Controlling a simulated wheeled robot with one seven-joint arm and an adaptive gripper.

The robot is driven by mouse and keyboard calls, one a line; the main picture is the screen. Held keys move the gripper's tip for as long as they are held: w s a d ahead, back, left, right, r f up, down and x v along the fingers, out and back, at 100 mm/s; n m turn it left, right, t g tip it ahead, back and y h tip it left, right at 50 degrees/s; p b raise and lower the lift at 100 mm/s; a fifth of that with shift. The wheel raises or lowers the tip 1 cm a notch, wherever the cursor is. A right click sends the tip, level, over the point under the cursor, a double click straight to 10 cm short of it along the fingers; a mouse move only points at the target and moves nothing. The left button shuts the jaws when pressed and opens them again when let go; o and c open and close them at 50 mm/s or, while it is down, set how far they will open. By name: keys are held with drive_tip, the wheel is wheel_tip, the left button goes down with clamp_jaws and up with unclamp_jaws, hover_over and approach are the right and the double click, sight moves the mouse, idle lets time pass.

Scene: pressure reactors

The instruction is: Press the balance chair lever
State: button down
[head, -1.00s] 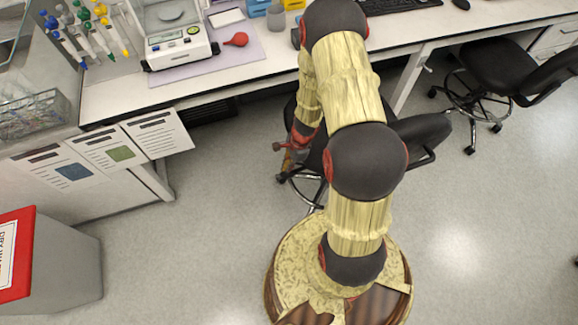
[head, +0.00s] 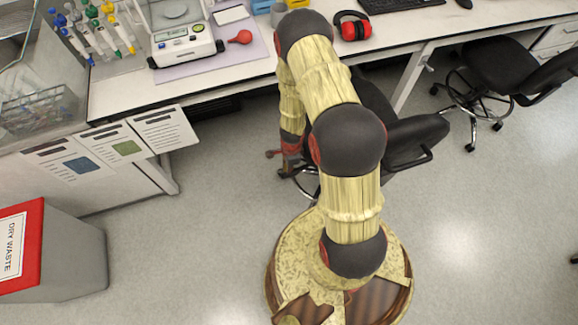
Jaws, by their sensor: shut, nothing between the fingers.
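The balance chair (head: 418,138) is black and stands at the bench near the balance, largely behind my arm. Its backrest shows to the right of my arm, and part of its foot ring and base shows to the left. I cannot make out its lever, which is hidden or too small to tell. My gripper (head: 287,168) points down at the left side of the chair, low beside the seat and above the base. It is shut and holds nothing. Whether it touches the chair cannot be told from this view.
The white bench (head: 240,72) runs along the back, with the balance (head: 182,44), a red bulb (head: 240,37) and red earmuffs (head: 352,27) on it. A second black chair (head: 500,65) stands at the right. A dry waste bin (head: 70,262) stands at lower left. Floor on both sides is clear.

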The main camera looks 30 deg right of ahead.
drive_tip(key=shift+s+f, duration=0.2)
drive_tip(key=shift+s, duration=0.05)
wheel_tip(320, 180, up, 14)
drive_tip(key=p, duration=0.9)
drive_tip(key=shift+w+r, duration=0.2)
drive_tip(key=shift+w, duration=0.05)
